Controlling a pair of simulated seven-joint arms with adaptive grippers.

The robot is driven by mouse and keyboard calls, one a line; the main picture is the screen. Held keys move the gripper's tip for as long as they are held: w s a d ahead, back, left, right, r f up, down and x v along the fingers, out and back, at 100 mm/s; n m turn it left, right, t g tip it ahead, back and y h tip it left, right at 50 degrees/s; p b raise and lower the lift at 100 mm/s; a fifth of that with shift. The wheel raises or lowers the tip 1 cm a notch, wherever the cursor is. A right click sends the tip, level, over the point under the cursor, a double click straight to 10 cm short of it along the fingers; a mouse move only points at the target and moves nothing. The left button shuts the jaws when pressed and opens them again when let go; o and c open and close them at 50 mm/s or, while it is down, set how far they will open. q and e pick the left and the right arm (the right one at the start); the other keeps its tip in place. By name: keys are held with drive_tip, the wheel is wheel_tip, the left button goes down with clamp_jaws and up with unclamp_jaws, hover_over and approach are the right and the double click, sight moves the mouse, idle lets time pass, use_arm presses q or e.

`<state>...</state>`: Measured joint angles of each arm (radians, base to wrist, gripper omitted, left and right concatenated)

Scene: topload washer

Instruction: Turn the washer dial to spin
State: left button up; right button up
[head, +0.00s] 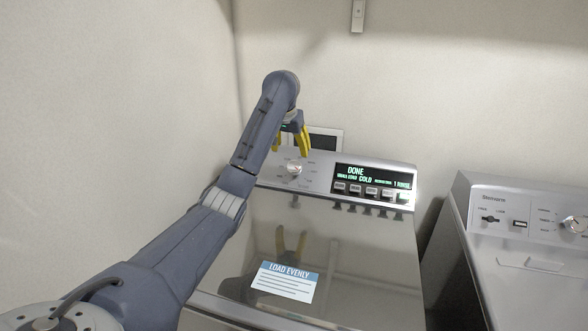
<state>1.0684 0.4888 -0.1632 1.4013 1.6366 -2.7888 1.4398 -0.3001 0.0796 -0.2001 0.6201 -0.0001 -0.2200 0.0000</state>
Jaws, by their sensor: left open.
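The washer (345,265) stands in the middle with its glossy lid closed. Its round silver dial (294,168) is on the left part of the control panel, with small labels around it that are too small to read. The lit display (373,177) reads DONE and COLD. My left gripper (305,155), with yellow fingers, is open just above and beside the dial, pointing down. I cannot tell whether a finger touches the dial. The lid mirrors the gripper. My right gripper is not in view.
A second appliance (530,245) with its own knob (574,225) stands at the right, across a narrow gap. A framed wall box (325,140) is behind the panel. A LOAD EVENLY label (285,282) is on the lid. The wall is close on the left.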

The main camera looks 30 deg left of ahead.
sight(294, 166)
use_arm(q)
drive_tip(key=shift+x, duration=5.55)
drive_tip(key=c, duration=1.2)
